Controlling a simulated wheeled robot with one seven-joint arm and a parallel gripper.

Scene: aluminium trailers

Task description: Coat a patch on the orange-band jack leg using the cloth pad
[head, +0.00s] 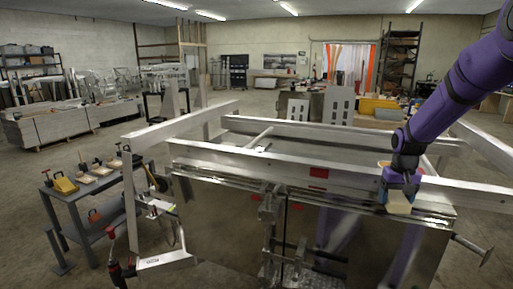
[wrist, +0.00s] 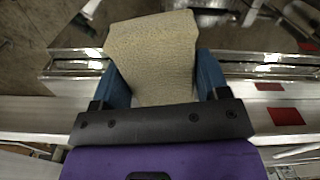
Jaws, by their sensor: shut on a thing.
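My gripper (head: 399,180) is at the right, over the front rail of the trailer frame. Its blue fingers (wrist: 158,75) are shut on a beige, rough-textured cloth pad (wrist: 152,45), one finger at each side. The pad (head: 398,203) hangs below the fingers, near the trailer's front edge; I cannot tell whether it touches the metal. A jack-like upright (head: 270,215) stands at the middle of the trailer's front. A pale upright leg (head: 131,205) stands at the left. No orange band is clear on either, so I cannot tell which is the orange-band jack leg.
The aluminium rail (head: 250,160) spans the front, with a red patch (head: 318,172) on it. A dark tool bench (head: 75,193) with yellow items stands at the left. A metal bar (head: 472,249) juts out at the lower right. The left floor is partly clear.

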